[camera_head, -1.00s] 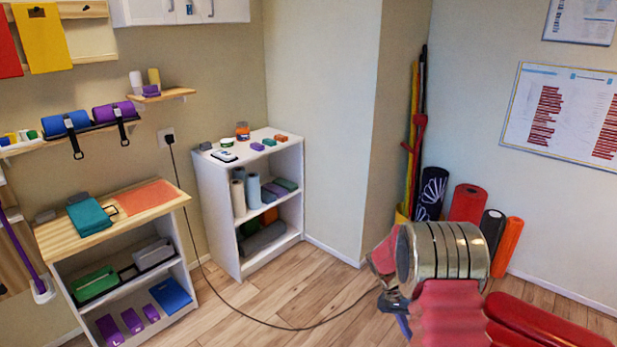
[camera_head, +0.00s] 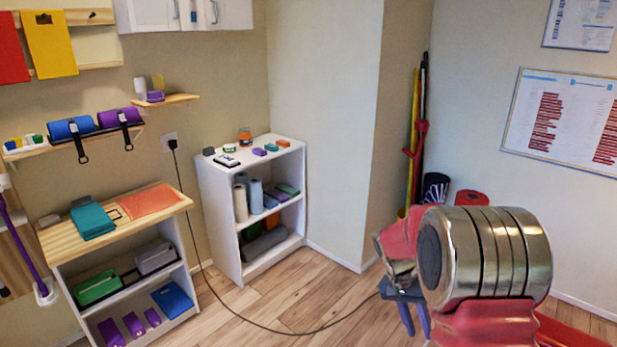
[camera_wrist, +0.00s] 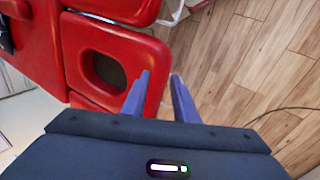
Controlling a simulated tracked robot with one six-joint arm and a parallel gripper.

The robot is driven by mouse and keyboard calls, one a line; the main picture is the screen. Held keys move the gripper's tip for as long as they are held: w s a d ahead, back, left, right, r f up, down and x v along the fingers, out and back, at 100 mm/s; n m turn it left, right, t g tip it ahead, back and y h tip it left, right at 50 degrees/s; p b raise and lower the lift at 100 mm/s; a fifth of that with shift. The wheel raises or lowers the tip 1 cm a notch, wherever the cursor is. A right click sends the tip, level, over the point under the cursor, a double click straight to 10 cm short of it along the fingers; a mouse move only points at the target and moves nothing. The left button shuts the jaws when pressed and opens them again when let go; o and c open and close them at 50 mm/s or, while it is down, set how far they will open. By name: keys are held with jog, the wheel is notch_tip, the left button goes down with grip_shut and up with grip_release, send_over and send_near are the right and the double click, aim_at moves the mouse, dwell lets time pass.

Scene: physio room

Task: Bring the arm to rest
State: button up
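My arm (camera_head: 490,250) shows at the lower right of the head view, its metal joint and red links bent in front of the wall. My gripper (camera_head: 415,325) hangs below it, fingers pointing down over the wood floor. In the wrist view my gripper (camera_wrist: 159,76) has its two blue-purple fingers apart, with nothing between them. A red padded table (camera_wrist: 145,50) with an oval hole lies below and left of the fingers in that view.
A white shelf unit (camera_head: 222,232) stands in the middle and a wood-topped shelf (camera_head: 65,240) at the left. A black cable (camera_head: 250,323) runs across the open floor.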

jog(key=s+a+r+n+t+y, duration=0.1)
jog(key=s+a+r+n+t, duration=0.15)
jog(key=s+r, duration=0.4)
jog(key=s+a+r+n+t+y, duration=0.1)
jog(key=s+a+r, duration=0.2)
jog(key=r, duration=0.6)
jog(key=s+a+r+n+t+y, duration=0.1)
jog(key=s+a+r+t, duration=0.1)
jog(key=s, duration=0.5)
jog(key=s+a+r+n+t+y, duration=0.1)
jog(key=s+a+r+n+t, duration=0.1)
jog(key=s, duration=0.5)
jog(key=a+r, duration=0.1)
jog(key=a, duration=0.1)
jog(key=shift+s+a+r+t, duration=0.25)
jog(key=shift+a+r+t, duration=0.1)
jog(key=shift+d+n, duration=0.1)
jog(key=shift+n, duration=0.15)
